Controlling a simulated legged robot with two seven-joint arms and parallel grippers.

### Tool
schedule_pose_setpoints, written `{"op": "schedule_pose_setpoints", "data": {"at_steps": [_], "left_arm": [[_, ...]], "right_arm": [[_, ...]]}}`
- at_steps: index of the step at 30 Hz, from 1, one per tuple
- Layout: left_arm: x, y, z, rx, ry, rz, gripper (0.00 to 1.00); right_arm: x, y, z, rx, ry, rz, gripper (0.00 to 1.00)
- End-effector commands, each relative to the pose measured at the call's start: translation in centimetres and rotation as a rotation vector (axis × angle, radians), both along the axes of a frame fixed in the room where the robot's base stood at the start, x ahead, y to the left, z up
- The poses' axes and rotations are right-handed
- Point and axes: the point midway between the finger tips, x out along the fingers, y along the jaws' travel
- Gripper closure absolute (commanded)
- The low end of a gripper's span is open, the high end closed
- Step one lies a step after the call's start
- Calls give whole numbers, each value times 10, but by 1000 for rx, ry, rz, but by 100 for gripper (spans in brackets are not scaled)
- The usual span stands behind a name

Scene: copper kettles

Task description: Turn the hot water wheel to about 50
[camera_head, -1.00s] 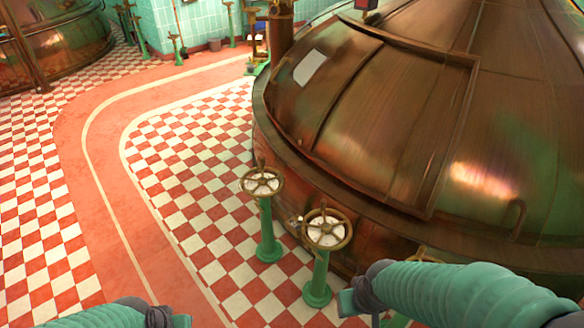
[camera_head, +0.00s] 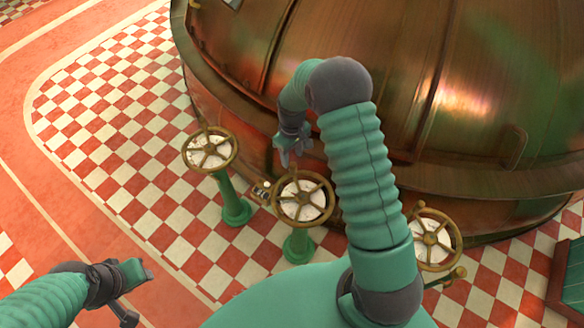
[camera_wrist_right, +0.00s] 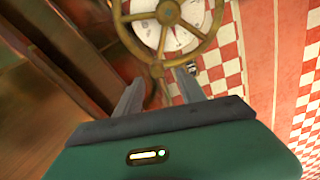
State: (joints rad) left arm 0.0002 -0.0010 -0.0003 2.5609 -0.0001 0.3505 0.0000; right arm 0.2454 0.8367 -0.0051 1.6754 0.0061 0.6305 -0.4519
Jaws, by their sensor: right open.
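Three brass handwheels with white dials stand on green posts along the copper kettle: a left wheel (camera_head: 209,150), a middle wheel (camera_head: 302,198) and a right wheel (camera_head: 434,240). I cannot read which is the hot water wheel. My right gripper (camera_head: 292,150) is open and empty just above the far side of the middle wheel. In the right wrist view its two fingers (camera_wrist_right: 160,92) are apart, and a spoked wheel (camera_wrist_right: 167,22) shows beyond the fingertips. Contact is not visible, and the dial marks are too small to read. My left gripper (camera_head: 136,292) is open and empty over the floor, far from the wheels.
The large copper kettle (camera_head: 480,90) fills the area behind the wheels. A small plate (camera_head: 261,192) sits beside the middle wheel. A dark green box (camera_head: 568,275) stands at the right edge. The checkered floor (camera_head: 110,130) to the left is clear.

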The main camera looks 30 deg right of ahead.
Motion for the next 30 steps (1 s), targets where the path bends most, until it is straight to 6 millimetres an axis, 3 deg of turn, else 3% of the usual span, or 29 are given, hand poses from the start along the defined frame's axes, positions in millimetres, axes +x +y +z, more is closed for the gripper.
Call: {"op": "schedule_pose_setpoints", "data": {"at_steps": [3, 9, 20, 30], "left_arm": [[0, 0, -5, 0, 0, 0, 64], [1, 0, -8, 0, 0, -1, 64], [0, 0, -8, 0, -1, 0, 64], [0, 0, -8, 0, 0, -1, 64]], "right_arm": [[0, -1, -34, 1, 3, -2, 54], [0, -1, -67, 0, -1, -3, 54], [1, -1, -75, -1, -2, -2, 54], [0, -1, -75, 0, -1, -2, 99]]}}
